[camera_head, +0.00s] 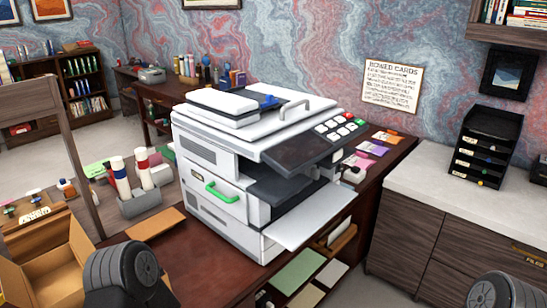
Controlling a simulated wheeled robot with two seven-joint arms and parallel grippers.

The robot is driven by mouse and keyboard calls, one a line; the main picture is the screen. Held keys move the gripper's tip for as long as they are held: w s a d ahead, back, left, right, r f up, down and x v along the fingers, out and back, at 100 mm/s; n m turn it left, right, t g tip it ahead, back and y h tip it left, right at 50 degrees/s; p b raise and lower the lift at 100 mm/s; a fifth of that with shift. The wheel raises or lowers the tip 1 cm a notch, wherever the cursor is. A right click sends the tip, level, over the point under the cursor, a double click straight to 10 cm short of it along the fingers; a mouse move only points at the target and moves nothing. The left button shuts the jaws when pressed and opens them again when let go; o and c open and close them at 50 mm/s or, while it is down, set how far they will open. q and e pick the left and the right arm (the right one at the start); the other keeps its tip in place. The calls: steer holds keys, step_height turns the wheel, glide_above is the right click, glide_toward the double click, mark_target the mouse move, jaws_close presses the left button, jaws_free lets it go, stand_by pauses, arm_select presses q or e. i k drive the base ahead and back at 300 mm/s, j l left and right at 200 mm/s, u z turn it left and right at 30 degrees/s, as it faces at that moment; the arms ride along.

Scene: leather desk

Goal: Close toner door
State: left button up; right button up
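A white and grey copier (258,130) stands on the dark leather-brown desk. A pale flat panel (312,217) juts out, lowered and roughly level, from the copier's front right side, below a dark opening. On the left-facing side, a panel with a green handle (222,192) sits in the body and looks nearly flush. I cannot tell for certain which of these is the toner door. Dark ridged parts of my arms show at the bottom left and bottom right corners. No gripper fingers are visible, and nothing of mine touches the copier.
An open cardboard box (52,275) is at the lower left. A grey organizer (141,203) with upright rolls stands left of the copier. Papers (297,271) lie below the lowered panel. A pale counter (455,190) with a black letter tray (487,146) is at right.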

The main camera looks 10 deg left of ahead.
mark_target(296, 227)
steer(key=u, duration=0.4)
steer(key=i+l+u, duration=0.3)
steer(key=l+u, duration=0.15)
steer(key=l, duration=0.15)
steer(key=i+l+u, duration=0.2)
steer(key=l, duration=0.15)
steer(key=l+u, duration=0.25)
steer(key=i+l, duration=0.1)
steer(key=l, duration=0.35)
steer(key=i+l, duration=0.1)
steer(key=l, duration=0.8)
steer(key=i+u, duration=0.05)
steer(key=i, duration=0.05)
